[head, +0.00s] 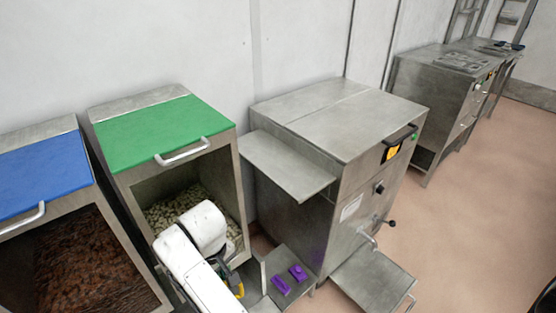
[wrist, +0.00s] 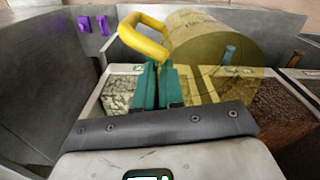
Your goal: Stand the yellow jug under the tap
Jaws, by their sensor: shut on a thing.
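The yellow jug is see-through, with a solid yellow handle, and fills the upper middle of the wrist view (wrist: 215,42). My gripper (wrist: 165,70) has teal fingers close together, shut on the jug at its handle. In the head view only a small yellow piece of the jug (head: 239,290) shows beside my white arm, in front of the green-lidded bin; the rest is hidden. The tap (head: 369,238) is on the front of the steel machine, to the right of the jug and apart from it. A metal shelf (head: 372,282) sits below the tap.
A low metal stand (head: 272,265) with two purple pieces (head: 280,286) lies between the jug and the tap shelf. The green-lidded bin (head: 165,135) holds pale pieces; the blue-lidded bin (head: 45,170) holds brown ones. Floor (head: 470,220) to the right is clear.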

